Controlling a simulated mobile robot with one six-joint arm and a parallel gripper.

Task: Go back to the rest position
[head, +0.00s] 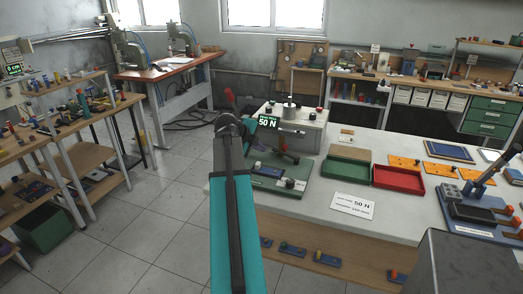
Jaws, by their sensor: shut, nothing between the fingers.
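My teal and dark arm (235,220) reaches forward from the bottom middle of the head view to a dark joint (236,127) beside the grey press unit. I cannot make out my gripper's fingers, so its place and jaws do not show. The grey press unit (312,130) stands on the pale bench, with a small display reading 50 N (268,121) on its left. A green base plate (275,183) lies in front of it. A red-tipped part (229,97) shows just above my arm's far joint; I cannot tell what it belongs to.
Right of the press, a green tray (347,170), a red tray (399,181) and a 50 N card (353,206) lie on the pale bench (318,205). A cluttered wooden rack (85,150) stands left. Tiled floor (160,225) between is clear. A red-topped workbench (168,68) stands behind.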

